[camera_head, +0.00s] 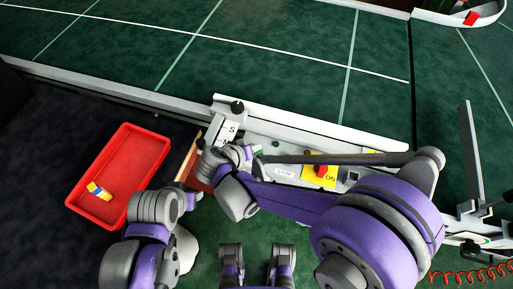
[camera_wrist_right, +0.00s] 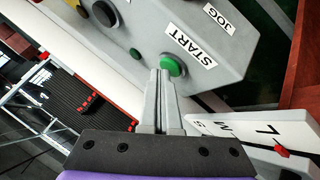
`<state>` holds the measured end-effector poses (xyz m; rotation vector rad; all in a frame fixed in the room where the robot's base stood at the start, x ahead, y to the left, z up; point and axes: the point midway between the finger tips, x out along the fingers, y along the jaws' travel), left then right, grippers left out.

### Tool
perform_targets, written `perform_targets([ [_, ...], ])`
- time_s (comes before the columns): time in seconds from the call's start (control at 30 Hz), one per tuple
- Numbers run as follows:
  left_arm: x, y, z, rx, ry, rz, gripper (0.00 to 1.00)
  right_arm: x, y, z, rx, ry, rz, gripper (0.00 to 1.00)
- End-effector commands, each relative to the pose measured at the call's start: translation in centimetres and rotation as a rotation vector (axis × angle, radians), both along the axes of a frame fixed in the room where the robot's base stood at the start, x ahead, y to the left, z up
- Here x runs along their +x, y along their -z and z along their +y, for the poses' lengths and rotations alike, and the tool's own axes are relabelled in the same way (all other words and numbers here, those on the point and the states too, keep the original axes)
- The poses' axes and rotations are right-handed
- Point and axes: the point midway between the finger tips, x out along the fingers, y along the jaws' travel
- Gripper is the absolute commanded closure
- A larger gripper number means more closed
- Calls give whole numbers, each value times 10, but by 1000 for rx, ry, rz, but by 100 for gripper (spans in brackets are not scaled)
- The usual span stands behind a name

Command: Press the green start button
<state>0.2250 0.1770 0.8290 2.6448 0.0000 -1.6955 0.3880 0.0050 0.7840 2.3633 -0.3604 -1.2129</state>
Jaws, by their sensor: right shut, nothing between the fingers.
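The green start button (camera_wrist_right: 172,65) sits on a grey control panel below a white START label (camera_wrist_right: 190,44) in the right wrist view. My right gripper (camera_wrist_right: 163,75) is shut and empty. Its fingertips are at the button and overlap its lower left edge; I cannot tell whether they touch it. In the head view the right arm reaches left across the control panel (camera_head: 284,152), and its wrist hides part of the panel. The left arm shows at the lower left, but its gripper cannot be made out.
A red knob (camera_head: 320,171) on a yellow plate stands right of a STOP label (camera_head: 284,173).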

Motion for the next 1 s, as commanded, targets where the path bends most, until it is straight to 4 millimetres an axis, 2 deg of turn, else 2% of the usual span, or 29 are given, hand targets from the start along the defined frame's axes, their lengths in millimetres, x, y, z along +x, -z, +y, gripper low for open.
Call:
perform_targets([
  [0.3, 1, -13, 0, 0, 0, -4, 50, 0, -16, 0, 0, 0, 0, 100],
  [0.73, 1, -15, 0, 0, 0, -5, 50, 0, -19, 0, 0, 0, 0, 100],
  [1.0, 4, -36, 0, 0, 0, -12, 50, 0, -46, 0, 0, 0, 0, 100],
])
